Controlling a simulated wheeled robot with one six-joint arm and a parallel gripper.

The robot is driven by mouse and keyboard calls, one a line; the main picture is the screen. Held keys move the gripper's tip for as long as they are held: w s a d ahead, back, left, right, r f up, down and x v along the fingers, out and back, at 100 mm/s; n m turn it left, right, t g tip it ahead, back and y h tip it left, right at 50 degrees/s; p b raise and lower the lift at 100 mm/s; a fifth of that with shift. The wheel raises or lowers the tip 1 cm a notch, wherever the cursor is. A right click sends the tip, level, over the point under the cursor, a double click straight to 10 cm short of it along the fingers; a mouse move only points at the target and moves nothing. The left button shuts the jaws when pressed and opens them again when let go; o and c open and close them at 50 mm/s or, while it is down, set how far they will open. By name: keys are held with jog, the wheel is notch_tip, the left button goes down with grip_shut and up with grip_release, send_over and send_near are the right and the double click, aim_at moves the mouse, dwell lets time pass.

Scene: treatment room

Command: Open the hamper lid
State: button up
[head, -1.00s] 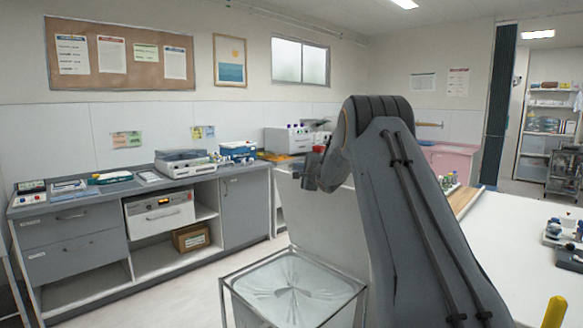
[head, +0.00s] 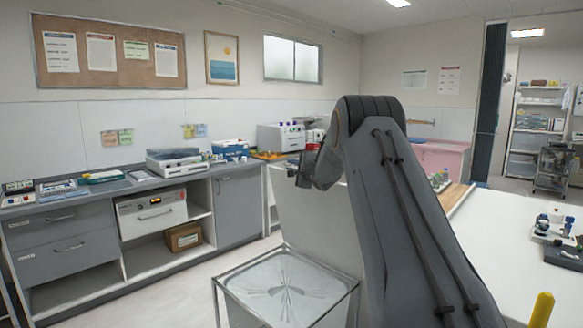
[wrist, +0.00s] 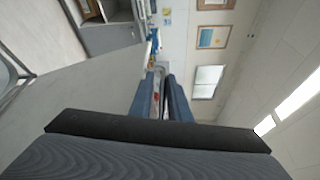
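The hamper (head: 222,297) is a thin metal frame holding a pale, translucent bag, at the bottom middle of the head view. A flat pale panel, apparently its lid (head: 300,215), stands upright along the frame's back edge, so the hamper's top shows open. The lid's grey face fills the left of the wrist view (wrist: 85,100), with part of the metal frame at the far left. My gripper (head: 300,172) is at the lid's upper part, partly hidden by my arm. In the wrist view its two fingers (wrist: 162,95) are apart; whether they touch the lid I cannot tell.
A grey counter (head: 95,193) with drawers, shelves and devices runs along the left wall. A white table (head: 500,240) with small items is at right, with a yellow post (head: 540,310) in front. Floor is free between counter and hamper.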

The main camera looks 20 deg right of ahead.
jog(key=s+b, duration=0.2)
jog(key=s, duration=0.5)
jog(key=shift+s+r, duration=0.25)
jog(key=shift+s, duration=0.05)
jog(key=s+a+f+n+g+h, duration=0.1)
jog(key=s+a+f+n+g, duration=0.35)
jog(key=s+a+f, duration=0.5)
jog(key=s+a+f+n+g+h, duration=0.1)
jog(key=s+a+f+n+g, duration=0.4)
jog(key=s, duration=0.8)
jog(key=s+a+f+n+g, duration=0.2)
jog(key=s+a+f+n, duration=0.1)
jog(key=s, duration=0.6)
jog(key=s+a+f+n+g+y, duration=0.1)
jog(key=s+a+f+n+g, duration=0.1)
jog(key=s, duration=0.8)
jog(key=s+a+f+n+g, duration=0.2)
jog(key=s+a+f+n, duration=0.2)
jog(key=s, duration=0.5)
jog(key=shift+s+a+n+y, duration=0.3)
jog(key=shift+s+a+n, duration=0.05)
jog(key=shift+a+n, duration=0.55)
jog(key=shift+a+g, duration=0.1)
jog(key=shift+g, duration=0.15)
